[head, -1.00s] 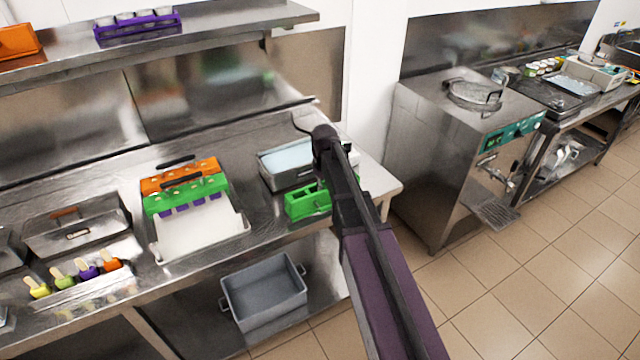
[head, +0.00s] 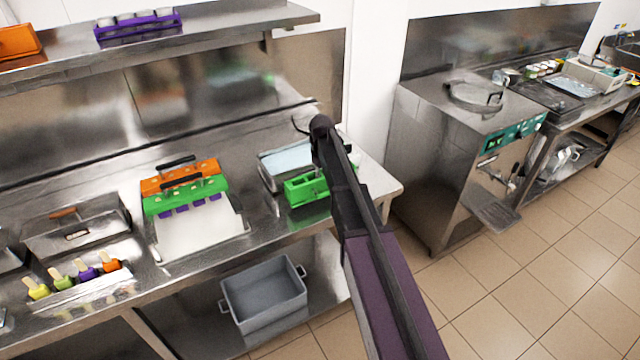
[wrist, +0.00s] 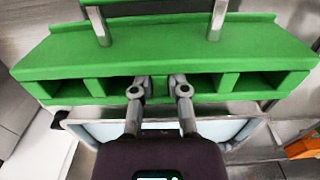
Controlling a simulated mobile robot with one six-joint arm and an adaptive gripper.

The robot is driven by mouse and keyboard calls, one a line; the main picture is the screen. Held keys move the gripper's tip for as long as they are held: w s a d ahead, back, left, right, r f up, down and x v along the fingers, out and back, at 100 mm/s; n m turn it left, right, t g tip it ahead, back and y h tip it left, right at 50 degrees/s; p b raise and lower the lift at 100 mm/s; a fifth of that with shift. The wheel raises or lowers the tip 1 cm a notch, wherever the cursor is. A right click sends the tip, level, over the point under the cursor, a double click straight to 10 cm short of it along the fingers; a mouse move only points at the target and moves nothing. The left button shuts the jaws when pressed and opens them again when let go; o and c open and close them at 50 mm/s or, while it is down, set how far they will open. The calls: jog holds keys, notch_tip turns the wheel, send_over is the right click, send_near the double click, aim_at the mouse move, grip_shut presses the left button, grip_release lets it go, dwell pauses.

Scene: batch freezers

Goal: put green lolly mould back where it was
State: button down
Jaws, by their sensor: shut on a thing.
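The green lolly mould (head: 305,190) is a long green block with square openings along its side. In the wrist view the mould (wrist: 150,52) spans most of the picture, with two metal posts rising from it. My gripper (wrist: 160,88) is shut on a middle part of the mould between two openings. In the head view my arm hides the gripper and the mould's right end. The mould appears in front of a steel tub with a pale blue surface (head: 287,160); its exact height there is unclear.
Colored lollies (head: 85,272) stand further left. A shelf (head: 220,30) carries a purple rack (head: 137,22). A grey crate (head: 265,295) sits below.

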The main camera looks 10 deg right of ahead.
aim_at(322, 183)
jog(key=shift+w+f+b, duration=0.15)
jog(key=shift+f+b, duration=1.6)
jog(key=shift+f, duration=0.1)
jog(key=shift+f, duration=0.1)
jog(key=c, duration=0.6)
grip_release()
jog(key=shift+c, duration=0.2)
notch_tip(322, 183, up, 12)
jog(key=p, duration=1.2)
jog(key=shift+r, duration=0.2)
jog(key=s+m, duration=0.3)
jog(key=s, duration=2.5)
jog(key=shift+s+a+m, duration=0.2)
jog(key=shift+s+m, duration=0.1)
jog(key=shift+s, duration=0.1)
